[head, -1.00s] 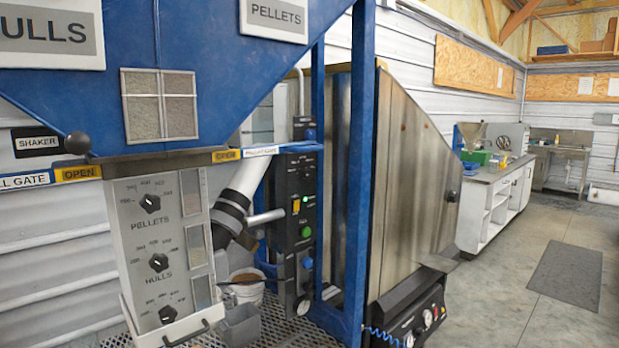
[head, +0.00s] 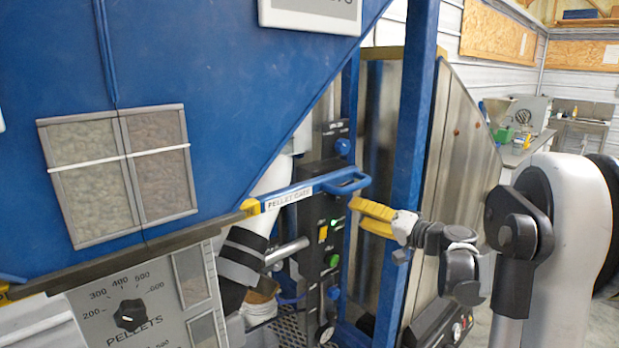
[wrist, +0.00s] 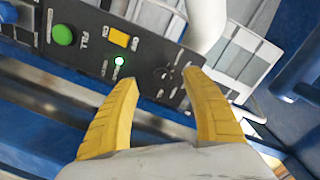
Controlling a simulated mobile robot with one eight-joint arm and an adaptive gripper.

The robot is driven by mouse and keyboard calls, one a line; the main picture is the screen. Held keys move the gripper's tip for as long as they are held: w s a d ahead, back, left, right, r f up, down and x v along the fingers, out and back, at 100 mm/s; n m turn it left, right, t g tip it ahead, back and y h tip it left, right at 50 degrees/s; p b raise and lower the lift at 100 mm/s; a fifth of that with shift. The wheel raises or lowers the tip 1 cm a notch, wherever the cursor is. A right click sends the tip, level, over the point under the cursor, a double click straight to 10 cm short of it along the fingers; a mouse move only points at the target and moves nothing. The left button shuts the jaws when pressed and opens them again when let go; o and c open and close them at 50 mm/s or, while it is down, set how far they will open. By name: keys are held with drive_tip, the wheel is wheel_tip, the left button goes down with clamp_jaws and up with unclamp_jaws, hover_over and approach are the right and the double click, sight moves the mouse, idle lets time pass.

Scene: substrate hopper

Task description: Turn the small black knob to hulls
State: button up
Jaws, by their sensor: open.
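A small black knob (wrist: 165,73) with a dial marking sits on the black control panel (wrist: 90,50), seen in the wrist view. Its lettering is too small to read, so I cannot tell where it points. The panel also shows in the head view (head: 311,238), where I cannot make out the small knob. My gripper (wrist: 158,80) is open with yellow fingers; in the wrist view the knob appears between the fingertips, and I see no contact. In the head view my gripper (head: 353,213) is just right of the panel, pointing left.
A green button (wrist: 63,35), yellow switch (wrist: 117,37) and lit green lamp (wrist: 119,61) share the panel. A blue pellet-gate handle (head: 343,183) projects close above my gripper. A blue post (head: 407,150) stands nearby. A larger PELLETS knob (head: 130,315) is lower left.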

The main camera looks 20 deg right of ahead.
sight(341, 197)
drive_tip(key=shift+t, duration=0.5)
drive_tip(key=x, duration=0.3)
drive_tip(key=d+b+x, duration=0.1)
drive_tip(key=x, duration=0.3)
drive_tip(key=d+b+x, duration=0.1)
drive_tip(key=x, duration=0.2)
drive_tip(key=shift+w+r, duration=0.4)
drive_tip(key=shift+w, duration=0.35)
drive_tip(key=shift+c, duration=0.5)
drive_tip(key=c, duration=1.1)
